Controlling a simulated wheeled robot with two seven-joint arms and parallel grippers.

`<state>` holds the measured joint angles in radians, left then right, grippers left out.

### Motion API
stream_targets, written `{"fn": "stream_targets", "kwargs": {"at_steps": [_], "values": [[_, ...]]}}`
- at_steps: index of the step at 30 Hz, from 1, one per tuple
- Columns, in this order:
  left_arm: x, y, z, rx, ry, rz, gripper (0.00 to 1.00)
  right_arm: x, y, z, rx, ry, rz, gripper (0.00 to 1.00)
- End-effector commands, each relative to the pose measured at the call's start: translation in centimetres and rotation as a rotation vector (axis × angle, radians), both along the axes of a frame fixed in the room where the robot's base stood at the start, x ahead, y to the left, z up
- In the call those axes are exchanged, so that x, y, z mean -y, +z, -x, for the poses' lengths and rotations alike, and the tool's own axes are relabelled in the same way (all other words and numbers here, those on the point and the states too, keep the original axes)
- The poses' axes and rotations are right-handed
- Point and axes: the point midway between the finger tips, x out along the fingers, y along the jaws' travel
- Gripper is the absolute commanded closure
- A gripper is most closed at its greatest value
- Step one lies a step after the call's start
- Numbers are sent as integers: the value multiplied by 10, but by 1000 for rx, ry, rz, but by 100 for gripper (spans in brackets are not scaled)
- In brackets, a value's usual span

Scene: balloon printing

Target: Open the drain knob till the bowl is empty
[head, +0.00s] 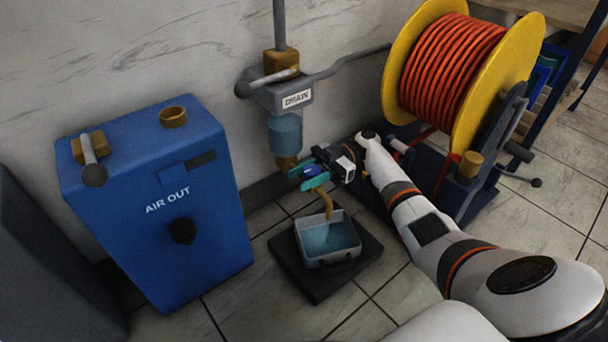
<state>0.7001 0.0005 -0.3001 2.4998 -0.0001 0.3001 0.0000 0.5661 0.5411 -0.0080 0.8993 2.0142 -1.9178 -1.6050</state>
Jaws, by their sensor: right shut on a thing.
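The drain unit, with a grey head labelled DRAIN (296,98), is fixed to the wall. Below it hangs a clear bowl (285,133) with blue liquid showing in it. A brass fitting (286,162) sits under the bowl. My right gripper (306,177), with green fingertips, reaches in from the right just below this fitting. It is shut on the drain knob, which its fingers mostly hide. A bent yellowish tube (327,203) leads down to a light grey tray (329,262) holding blue liquid. My left gripper is out of view.
A blue AIR OUT box (203,237) with a lever and brass port stands at the left. A yellow reel of orange hose (450,65) stands at the right, close to my right arm. The tray rests on a dark mat (316,286). Front floor tiles are clear.

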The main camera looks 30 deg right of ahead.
Motion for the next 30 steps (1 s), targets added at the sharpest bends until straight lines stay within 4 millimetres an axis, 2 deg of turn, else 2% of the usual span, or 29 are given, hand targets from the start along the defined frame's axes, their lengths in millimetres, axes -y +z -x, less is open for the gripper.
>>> {"fn": "stream_targets", "kwargs": {"at_steps": [9,24,25,28,30], "values": [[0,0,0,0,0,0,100,1,0,2,0,101,1,85],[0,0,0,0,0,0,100,0,0,3,1,118,2,85],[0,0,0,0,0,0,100,0,0,3,1,118,2,58],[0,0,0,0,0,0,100,0,0,3,1,118,1,42],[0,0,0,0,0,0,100,0,0,3,1,118,1,42]]}}
